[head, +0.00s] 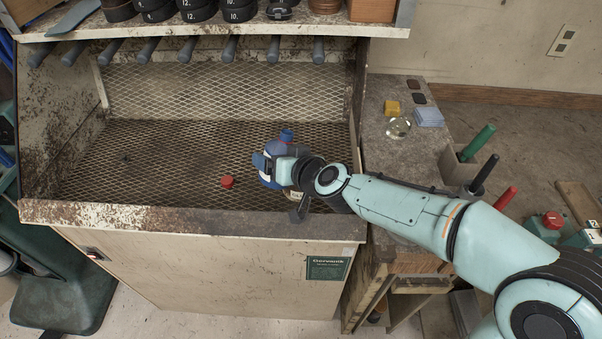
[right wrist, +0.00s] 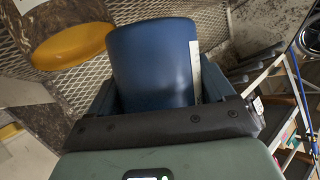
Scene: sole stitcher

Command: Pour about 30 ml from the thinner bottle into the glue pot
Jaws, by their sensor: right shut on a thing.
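My right gripper (head: 275,166) is shut on a blue bottle (right wrist: 152,65), taken to be the thinner bottle, over the mesh bench. In the head view the gripper covers much of the bottle, and a blue part (head: 268,182) shows beside the fingers. The bottle's mouth and any liquid cannot be made out. A red cap (head: 227,181) lies on the mesh to the left of the gripper. A pale object (head: 292,194) shows partly under the gripper; whether it is the glue pot is unclear. An orange-yellow round thing (right wrist: 70,46) is beside the bottle in the right wrist view. My left gripper is not in view.
The mesh bench (head: 160,165) has a rusty front ledge (head: 130,213) and free room on its left. A shelf with hanging grey handles overhangs the back.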

